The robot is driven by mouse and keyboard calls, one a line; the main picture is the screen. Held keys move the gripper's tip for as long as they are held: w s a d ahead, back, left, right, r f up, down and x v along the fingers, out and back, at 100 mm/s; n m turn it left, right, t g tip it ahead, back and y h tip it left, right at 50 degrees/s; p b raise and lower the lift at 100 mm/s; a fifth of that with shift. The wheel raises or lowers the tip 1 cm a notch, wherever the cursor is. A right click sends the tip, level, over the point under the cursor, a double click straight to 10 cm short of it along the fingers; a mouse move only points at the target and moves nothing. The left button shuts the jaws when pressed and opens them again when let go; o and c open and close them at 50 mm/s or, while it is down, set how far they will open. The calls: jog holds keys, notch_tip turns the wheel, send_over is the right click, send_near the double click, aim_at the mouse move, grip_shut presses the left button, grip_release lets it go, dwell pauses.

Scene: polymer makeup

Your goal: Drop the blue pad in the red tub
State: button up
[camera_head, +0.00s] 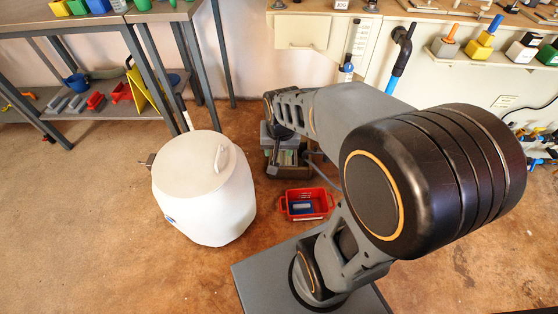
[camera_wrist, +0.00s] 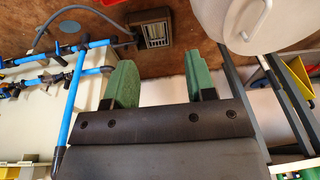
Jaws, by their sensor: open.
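The red tub (camera_head: 317,193) sits on the brown floor in the head view, right of the white barrel and beyond my grey base. A flat blue piece (camera_head: 301,209), which looks like the blue pad, lies inside the tub. My gripper (camera_wrist: 160,78) shows in the wrist view with two green fingers spread wide apart and nothing between them. The tub and the blue piece do not show in the wrist view.
The white barrel (camera_head: 205,190) stands left of the tub. A crate-like box (camera_head: 286,158) is behind the tub. A metal-legged bench (camera_head: 110,18) is at the left; a cabinet (camera_head: 302,32) and a cluttered worktop are at the back right. The left foreground floor is clear.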

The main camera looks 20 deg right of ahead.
jog(key=s+a+r+n, duration=0.2)
jog(key=s+r+n, duration=0.1)
jog(key=s, duration=0.4)
jog(key=shift+a+r+n+t, duration=0.3)
jog(key=shift+a+r+n, duration=0.1)
jog(key=shift+n, duration=0.4)
jog(key=shift+a, duration=0.1)
